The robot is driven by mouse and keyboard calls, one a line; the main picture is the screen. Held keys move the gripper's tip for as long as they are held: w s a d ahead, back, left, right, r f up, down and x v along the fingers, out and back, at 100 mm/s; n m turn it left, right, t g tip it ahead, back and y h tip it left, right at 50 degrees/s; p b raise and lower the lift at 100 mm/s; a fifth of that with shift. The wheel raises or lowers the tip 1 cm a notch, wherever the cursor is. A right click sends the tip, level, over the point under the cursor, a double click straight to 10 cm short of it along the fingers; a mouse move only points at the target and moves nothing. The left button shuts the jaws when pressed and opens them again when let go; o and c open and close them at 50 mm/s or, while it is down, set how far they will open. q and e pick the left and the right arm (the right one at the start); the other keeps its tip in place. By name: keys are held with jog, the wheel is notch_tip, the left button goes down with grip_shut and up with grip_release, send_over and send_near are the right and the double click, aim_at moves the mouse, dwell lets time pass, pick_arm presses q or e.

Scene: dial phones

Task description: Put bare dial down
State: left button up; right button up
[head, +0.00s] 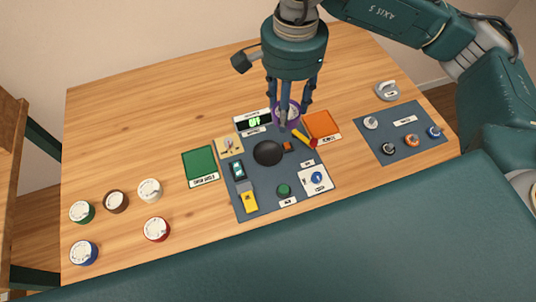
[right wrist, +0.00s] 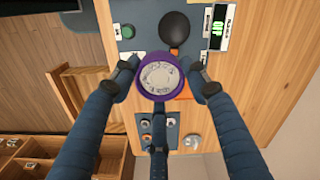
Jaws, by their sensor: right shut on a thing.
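A purple dial with a white marked face (head: 276,116) is held between the fingers of my right gripper (head: 290,103), over the back edge of the dark central mat (head: 240,207). In the right wrist view the dial (right wrist: 158,77) sits face toward the camera, with fingers of my right gripper (right wrist: 160,72) closed around its rim. In the head view the fingers partly hide the dial, and I cannot tell its height above the table. My left gripper is not in view.
An orange pad (head: 322,124) lies right of the dial and a green pad (head: 200,163) lies left. Several dials stand at left; a second mat (head: 375,125) lies right.

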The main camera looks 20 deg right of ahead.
jog(key=m, duration=0.1)
jog(key=w+m, duration=0.1)
jog(key=m, duration=0.1)
jog(key=a+m+b, duration=0.1)
jog(key=m, duration=0.1)
jog(key=shift+w+f, duration=0.15)
jog(key=shift+w, duration=0.25)
jog(key=w+a+m+b, duration=0.2)
jog(key=m, duration=0.6)
jog(key=m+p, duration=0.1)
jog(key=p, duration=0.2)
send_over(268, 154)
notch_tip(268, 154, down, 14)
jog(key=shift+f, duration=0.25)
notch_tip(268, 154, down, 4)
jog(key=shift+f+p, duration=0.25)
jog(key=shift+p, duration=0.35)
jog(key=shift+w+f, duration=0.1)
jog(key=shift+f, duration=0.15)
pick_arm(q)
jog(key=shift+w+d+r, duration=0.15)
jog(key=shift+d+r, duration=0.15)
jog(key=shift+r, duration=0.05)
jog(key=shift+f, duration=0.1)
pick_arm(e)
jog(key=shift+f, duration=0.1)
